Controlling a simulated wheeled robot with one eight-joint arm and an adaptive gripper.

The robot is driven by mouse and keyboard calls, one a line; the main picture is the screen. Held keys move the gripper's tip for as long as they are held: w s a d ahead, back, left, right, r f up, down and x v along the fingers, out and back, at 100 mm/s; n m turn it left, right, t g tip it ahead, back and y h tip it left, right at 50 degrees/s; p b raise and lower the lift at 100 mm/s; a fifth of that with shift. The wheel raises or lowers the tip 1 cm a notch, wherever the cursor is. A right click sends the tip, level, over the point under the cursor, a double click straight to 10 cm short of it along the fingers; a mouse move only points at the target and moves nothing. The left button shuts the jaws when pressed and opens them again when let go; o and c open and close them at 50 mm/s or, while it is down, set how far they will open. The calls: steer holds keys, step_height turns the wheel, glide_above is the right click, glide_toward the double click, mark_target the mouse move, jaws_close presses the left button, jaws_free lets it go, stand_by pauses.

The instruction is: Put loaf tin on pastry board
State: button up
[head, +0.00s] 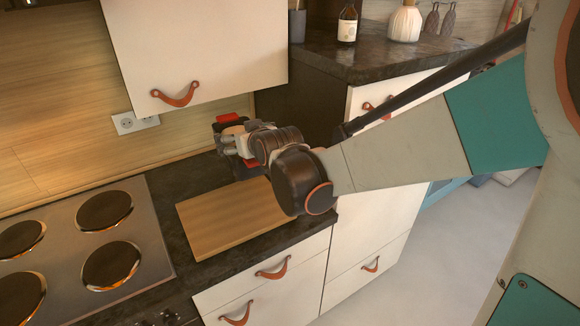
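The pastry board (225,220) is a flat wooden board on the dark counter, right of the hob. Its right part is hidden behind my wrist. My gripper (228,142) is above and behind the board's far edge, pointing left. A dark object with red parts (229,117) shows around and behind my gripper, near the back corner of the counter. I cannot tell whether it is the loaf tin, or whether my gripper touches it. No other loaf tin shows clearly. My fingers are small and overlap this object, so their opening is unclear.
A hob (85,250) with several round plates lies left of the board. A white wall cupboard (195,45) hangs above the counter. A higher dark worktop (375,55) at the back right holds a bottle (347,25) and a cream vase (404,22). The board's visible top is clear.

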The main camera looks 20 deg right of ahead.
steer(key=shift+a+r+n+y, duration=0.4)
steer(key=shift+a+r, duration=0.35)
steer(key=shift+a, duration=0.1)
steer(key=shift+a+f, duration=0.15)
steer(key=shift+f, duration=0.2)
steer(key=b, duration=0.7)
glide_above(245, 208)
step_height(245, 208, down, 19)
steer(key=shift+a+f, duration=0.1)
steer(key=shift+s, duration=0.1)
steer(key=o, duration=0.8)
steer(key=shift+f, duration=0.1)
steer(key=shift+o, duration=1.2)
steer(key=shift+r, duration=0.2)
